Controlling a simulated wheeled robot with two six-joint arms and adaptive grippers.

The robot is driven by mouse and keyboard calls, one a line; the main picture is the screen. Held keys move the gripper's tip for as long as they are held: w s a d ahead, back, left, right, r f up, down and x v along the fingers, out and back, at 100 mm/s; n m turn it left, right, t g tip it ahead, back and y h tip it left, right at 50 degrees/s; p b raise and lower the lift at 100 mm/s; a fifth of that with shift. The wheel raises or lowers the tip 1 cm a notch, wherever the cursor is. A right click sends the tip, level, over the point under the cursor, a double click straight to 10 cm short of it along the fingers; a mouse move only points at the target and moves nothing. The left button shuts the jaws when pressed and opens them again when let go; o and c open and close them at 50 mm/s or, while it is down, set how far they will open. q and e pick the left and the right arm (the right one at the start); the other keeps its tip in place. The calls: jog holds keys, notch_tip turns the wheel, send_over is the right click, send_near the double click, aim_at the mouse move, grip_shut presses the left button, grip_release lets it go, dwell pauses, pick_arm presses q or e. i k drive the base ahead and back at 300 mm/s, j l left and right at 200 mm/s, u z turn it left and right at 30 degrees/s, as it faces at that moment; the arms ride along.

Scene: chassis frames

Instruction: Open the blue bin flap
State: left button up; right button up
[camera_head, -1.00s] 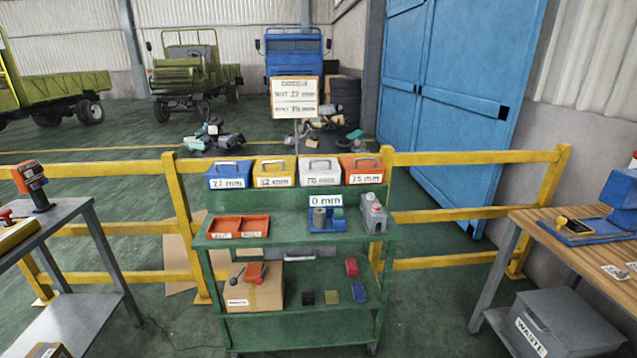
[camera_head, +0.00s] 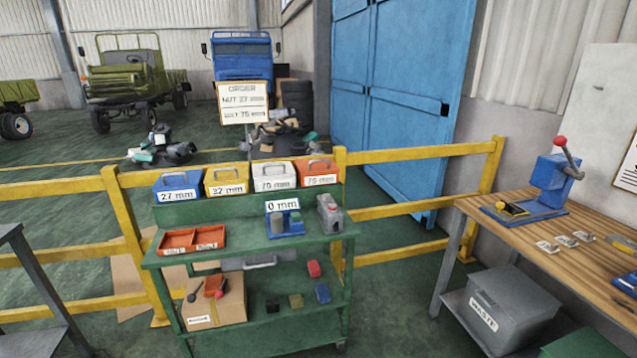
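The blue bin (camera_head: 179,185) stands at the left end of a row of bins on the top shelf of the green cart. Its front label reads 27 mm. A flap with a handle closes its top, and the flap looks shut. Neither of my grippers shows in the head view.
Yellow (camera_head: 226,178), white (camera_head: 273,176) and orange (camera_head: 318,173) bins stand beside it. The green cart (camera_head: 167,259) also bears a red divided tray (camera_head: 191,240) and a 0 mm gauge (camera_head: 284,219). A yellow railing (camera_head: 420,151) runs behind. A wooden workbench (camera_head: 520,240) stands at right.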

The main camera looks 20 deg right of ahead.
aim_at(174, 179)
jog(key=u, duration=0.3)
jog(key=i+u, duration=0.25)
jog(key=u, duration=0.15)
jog(key=i+l+u, duration=0.15)
jog(key=u, duration=0.3)
jog(key=i+l+u, duration=0.25)
jog(key=u, duration=0.15)
jog(key=i, duration=0.1)
